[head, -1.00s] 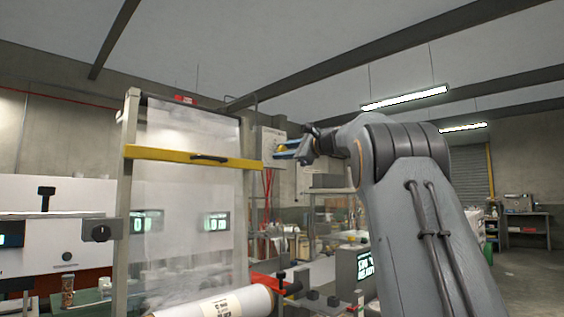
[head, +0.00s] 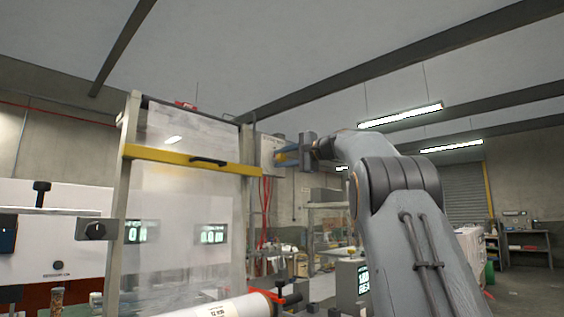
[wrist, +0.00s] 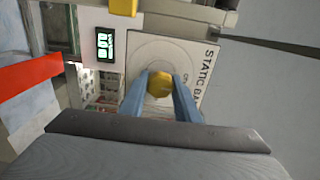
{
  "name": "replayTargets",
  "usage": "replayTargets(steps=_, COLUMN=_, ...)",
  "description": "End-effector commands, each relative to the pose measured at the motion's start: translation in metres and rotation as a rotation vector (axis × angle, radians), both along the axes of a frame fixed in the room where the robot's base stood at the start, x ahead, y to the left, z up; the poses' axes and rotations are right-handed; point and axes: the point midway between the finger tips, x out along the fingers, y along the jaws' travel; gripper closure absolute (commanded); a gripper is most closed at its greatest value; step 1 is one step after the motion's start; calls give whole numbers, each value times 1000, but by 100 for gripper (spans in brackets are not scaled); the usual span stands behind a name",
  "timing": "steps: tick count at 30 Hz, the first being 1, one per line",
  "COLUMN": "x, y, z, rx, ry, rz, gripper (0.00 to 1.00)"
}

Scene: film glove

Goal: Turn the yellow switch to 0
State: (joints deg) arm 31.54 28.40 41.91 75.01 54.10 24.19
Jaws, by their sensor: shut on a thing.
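The yellow switch (wrist: 160,84) is a faceted knob on a round pale plate of a white panel (wrist: 189,53) lettered "STATIC BA…". In the wrist view my gripper (wrist: 160,88) has its two blue fingers on either side of the knob, shut on it. The knob's pointer and the 0 mark cannot be made out; part of the plate is hidden by the fingers. In the head view the switch (head: 281,157) is a small yellow spot at the fingertips, on the white box (head: 268,145) behind the frame's right post.
A tall frame with clear film and a yellow bar (head: 185,159) stands left of my arm. A film roll (head: 228,308) lies low in front. Red cables (head: 266,205) hang under the box. A small lit display (wrist: 105,44) is left of the panel.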

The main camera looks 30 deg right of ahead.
Motion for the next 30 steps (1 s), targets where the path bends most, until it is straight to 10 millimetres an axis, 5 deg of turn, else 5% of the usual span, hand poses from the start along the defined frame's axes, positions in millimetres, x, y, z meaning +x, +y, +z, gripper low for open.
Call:
replayTargets(steps=13, x=0, y=1, z=-1, rx=-10, ry=-2, rz=2, gripper=93)
replayTargets(steps=14, x=0, y=1, z=-1, rx=-9, ry=-1, rz=2, gripper=68)
replayTargets(steps=17, x=0, y=0, z=-1, rx=-9, ry=-2, rz=1, gripper=52)
replayTargets(steps=30, x=-13, y=-5, z=-1, rx=-10, ry=-2, rz=-2, gripper=52)
